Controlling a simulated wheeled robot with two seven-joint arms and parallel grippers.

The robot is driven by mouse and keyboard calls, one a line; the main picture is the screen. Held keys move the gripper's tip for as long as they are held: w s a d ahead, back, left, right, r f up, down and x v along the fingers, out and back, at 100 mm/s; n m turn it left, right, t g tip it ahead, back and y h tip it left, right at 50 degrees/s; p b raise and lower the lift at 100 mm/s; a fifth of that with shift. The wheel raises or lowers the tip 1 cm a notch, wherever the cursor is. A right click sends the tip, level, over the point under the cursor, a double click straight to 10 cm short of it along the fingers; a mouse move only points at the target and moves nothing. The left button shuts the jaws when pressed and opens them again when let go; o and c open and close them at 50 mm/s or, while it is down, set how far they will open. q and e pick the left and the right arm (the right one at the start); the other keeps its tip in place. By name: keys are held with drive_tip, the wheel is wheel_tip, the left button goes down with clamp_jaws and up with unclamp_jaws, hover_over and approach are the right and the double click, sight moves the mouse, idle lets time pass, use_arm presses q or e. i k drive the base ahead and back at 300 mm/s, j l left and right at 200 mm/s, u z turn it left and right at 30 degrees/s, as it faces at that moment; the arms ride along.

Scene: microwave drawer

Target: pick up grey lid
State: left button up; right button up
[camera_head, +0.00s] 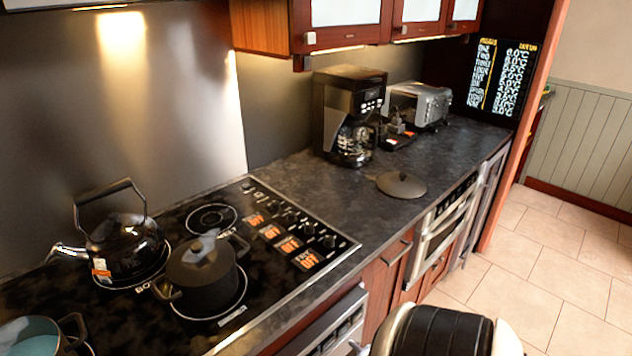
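Neither of my grippers is in view. A black ribbed and cream part of my own body shows at the bottom edge, below the lid.
A black kettle (125,246) and an open pot with a teal inside (35,341) are on the stove (262,270). A coffee maker (347,115) and a toaster (420,104) stand behind the lid. The countertop (310,188) left of the lid is clear.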

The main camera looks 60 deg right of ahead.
sight(404, 184)
drive_tip(key=k+l, duration=0.1)
drive_tip(key=l, duration=0.3)
drive_tip(key=k+l, duration=0.1)
drive_tip(key=l, duration=0.35)
drive_tip(key=k+l, duration=0.1)
drive_tip(key=l, duration=0.3)
drive_tip(key=k+l, duration=0.1)
drive_tip(key=l, duration=0.35)
drive_tip(key=k+l, duration=0.1)
drive_tip(key=l, duration=0.3)
